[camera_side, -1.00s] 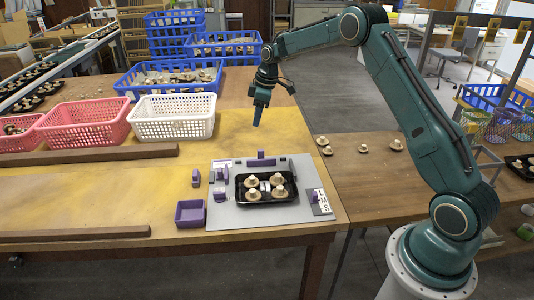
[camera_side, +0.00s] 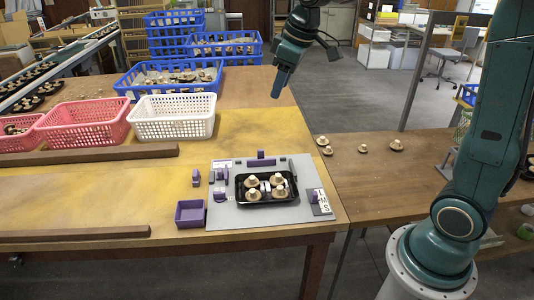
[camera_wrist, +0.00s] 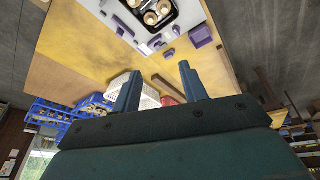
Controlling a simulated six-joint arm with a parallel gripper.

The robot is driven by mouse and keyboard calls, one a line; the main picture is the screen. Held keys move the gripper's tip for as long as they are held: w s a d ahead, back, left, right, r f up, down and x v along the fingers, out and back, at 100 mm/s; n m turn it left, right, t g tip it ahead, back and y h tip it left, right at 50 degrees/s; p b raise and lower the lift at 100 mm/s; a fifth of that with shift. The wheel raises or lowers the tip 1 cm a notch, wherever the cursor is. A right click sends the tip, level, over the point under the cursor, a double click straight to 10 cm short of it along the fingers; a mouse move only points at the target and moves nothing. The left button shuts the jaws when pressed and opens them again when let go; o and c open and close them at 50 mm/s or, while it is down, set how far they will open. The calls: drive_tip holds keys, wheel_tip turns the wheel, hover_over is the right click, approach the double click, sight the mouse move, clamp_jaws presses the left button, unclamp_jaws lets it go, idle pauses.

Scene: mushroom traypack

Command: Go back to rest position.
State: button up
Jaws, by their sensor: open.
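My gripper (camera_side: 279,82) hangs in the air above the back right of the table in the side view, well clear of everything. In the wrist view its two blue fingers (camera_wrist: 158,85) are apart with nothing between them. The black tray (camera_side: 241,192) with several mushrooms (camera_side: 253,181) lies on the grey board (camera_side: 225,216) near the table's front right. The tray also shows at the top of the wrist view (camera_wrist: 172,22).
A white basket (camera_side: 172,130), a pink basket (camera_side: 84,137) and a blue crate (camera_side: 127,88) stand at the table's back left. A purple box (camera_side: 190,222) sits beside the board. Loose mushrooms (camera_side: 396,144) lie on the right table. The yellow middle area is clear.

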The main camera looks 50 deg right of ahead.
drive_tip(key=s+a+m+t, duration=0.1)
drive_tip(key=s+a+m, duration=0.1)
drive_tip(key=s, duration=1)
drive_tip(key=s+a+f+m, duration=0.1)
drive_tip(key=s+a, duration=0.2)
drive_tip(key=s, duration=0.9)
drive_tip(key=shift+f+m+t, duration=0.15)
drive_tip(key=shift+m+t, duration=0.25)
drive_tip(key=shift+w, duration=0.1)
